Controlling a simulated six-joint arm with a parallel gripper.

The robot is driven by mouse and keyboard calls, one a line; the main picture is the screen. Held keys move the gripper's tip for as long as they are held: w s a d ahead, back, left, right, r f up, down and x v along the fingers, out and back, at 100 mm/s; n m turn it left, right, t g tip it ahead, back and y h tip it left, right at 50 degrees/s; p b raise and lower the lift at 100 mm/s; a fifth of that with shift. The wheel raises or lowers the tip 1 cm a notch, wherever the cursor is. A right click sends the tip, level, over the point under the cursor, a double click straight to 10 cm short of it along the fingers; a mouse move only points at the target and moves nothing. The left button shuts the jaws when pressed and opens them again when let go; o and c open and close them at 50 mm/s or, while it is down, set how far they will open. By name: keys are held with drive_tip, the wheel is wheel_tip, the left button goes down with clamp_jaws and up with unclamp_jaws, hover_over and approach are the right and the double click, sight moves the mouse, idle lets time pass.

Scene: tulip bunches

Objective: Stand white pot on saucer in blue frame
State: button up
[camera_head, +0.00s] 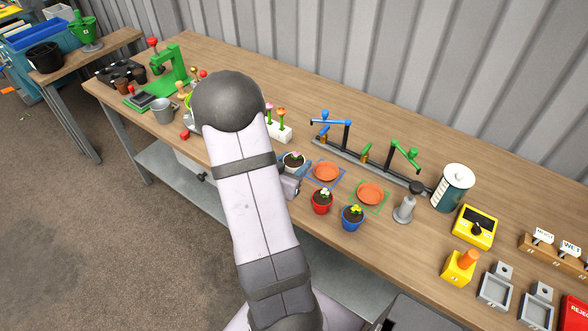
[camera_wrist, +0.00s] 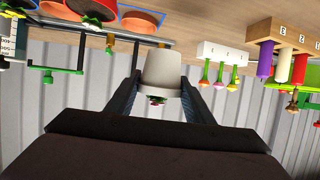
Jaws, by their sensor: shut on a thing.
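The white pot (camera_head: 293,162) holds dark soil and a small pinkish flower. My gripper (camera_head: 292,176) is shut on it, left of the blue frame. In the upside-down wrist view the white pot (camera_wrist: 163,70) sits between both fingers (camera_wrist: 160,92), looking upright; any gap below it is unclear. The orange saucer (camera_head: 326,171) lies inside the blue square frame (camera_head: 343,181) on the table, with nothing on it. This saucer also shows at the top of the wrist view (camera_wrist: 138,26). My arm hides part of the table to the left.
A red pot (camera_head: 321,203) and a blue pot (camera_head: 352,219) stand in front of the saucers. Another orange saucer (camera_head: 370,194) lies in a green frame to the right. A rail with blue and green arms (camera_head: 346,153) stands behind. A white flower block (camera_head: 281,132) is behind the white pot.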

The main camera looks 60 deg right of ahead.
drive_tip(key=shift+r, duration=0.35)
